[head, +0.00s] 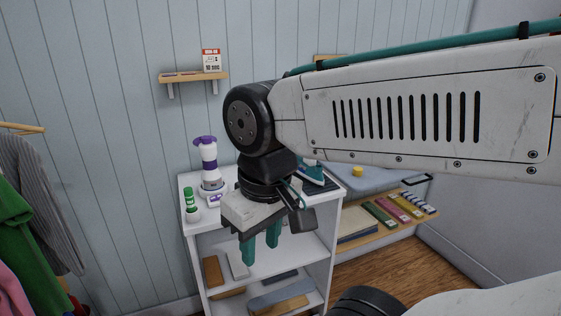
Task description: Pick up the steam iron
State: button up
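What looks like the steam iron (314,172) is a small teal-and-white shape at the right of the white shelf unit's top (187,182). It rests on or beside a dark striped pad (332,186), and my arm hides part of it. My gripper (261,246) points down with its teal fingers apart and nothing seen between them. In the picture it lies left of and below the iron, in front of the shelf unit. The distance between gripper and iron is hard to judge.
A purple-and-white appliance (207,165) and a green-capped bottle (189,199) stand left on the shelf top. Boxes fill its lower shelves. A wooden ledge (190,77) is above. Clothes (42,190) hang at left. A low shelf with colored items (398,208) is at right.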

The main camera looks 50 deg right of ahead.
aim_at(310, 170)
jog(key=z, duration=0.15)
jog(key=i, duration=0.65)
jog(key=z, duration=0.9)
jog(key=i, duration=0.5)
jog(key=z, duration=0.5)
